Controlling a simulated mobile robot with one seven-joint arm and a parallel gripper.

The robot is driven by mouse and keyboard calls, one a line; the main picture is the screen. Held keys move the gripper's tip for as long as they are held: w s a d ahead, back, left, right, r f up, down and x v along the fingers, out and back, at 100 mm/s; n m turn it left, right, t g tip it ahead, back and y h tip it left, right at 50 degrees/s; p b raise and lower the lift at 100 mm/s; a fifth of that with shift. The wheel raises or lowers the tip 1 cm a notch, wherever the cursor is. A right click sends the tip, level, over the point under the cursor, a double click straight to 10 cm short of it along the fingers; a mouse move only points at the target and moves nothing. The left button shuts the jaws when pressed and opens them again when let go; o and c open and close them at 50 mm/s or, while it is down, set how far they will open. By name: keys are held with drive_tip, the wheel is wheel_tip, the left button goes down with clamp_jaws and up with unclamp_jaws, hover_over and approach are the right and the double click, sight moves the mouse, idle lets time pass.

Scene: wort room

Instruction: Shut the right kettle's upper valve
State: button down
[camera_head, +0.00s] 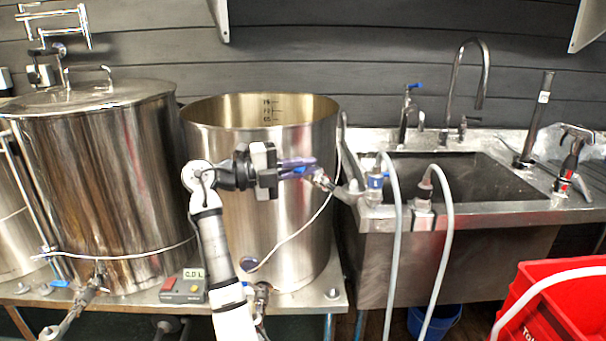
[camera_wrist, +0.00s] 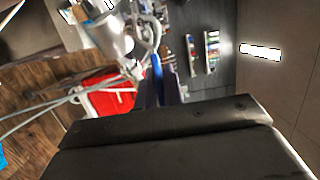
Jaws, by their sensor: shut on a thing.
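The right kettle (camera_head: 225,215) is an open, tall steel pot with level marks inside its rim. Its upper valve (camera_head: 322,179) is a metal fitting at the right side of the wall, with a blue lever handle (camera_head: 303,169). My gripper (camera_head: 298,166) comes across the kettle's front from the left and is shut on the blue handle. The fingers partly hide the handle, so its exact angle is hard to tell. In the wrist view, a blue strip of the handle (camera_wrist: 157,68) shows between the dark fingers.
A lidded kettle (camera_head: 100,190) stands at left. A steel sink (camera_head: 455,185) with taps and pale hoses stands close on the right. A control box (camera_head: 184,286) sits on the kettle stand. A red crate (camera_head: 560,305) is at lower right. A thin cable (camera_head: 300,235) crosses the right kettle.

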idle(0.4)
drive_tip(key=c, duration=1.8)
unclamp_jaws()
drive_tip(key=shift+a, duration=0.15)
drive_tip(key=b+v, duration=0.2)
drive_tip(key=v, duration=1.1)
drive_tip(key=shift+s+a, duration=0.15)
drive_tip(key=shift+a, duration=0.2)
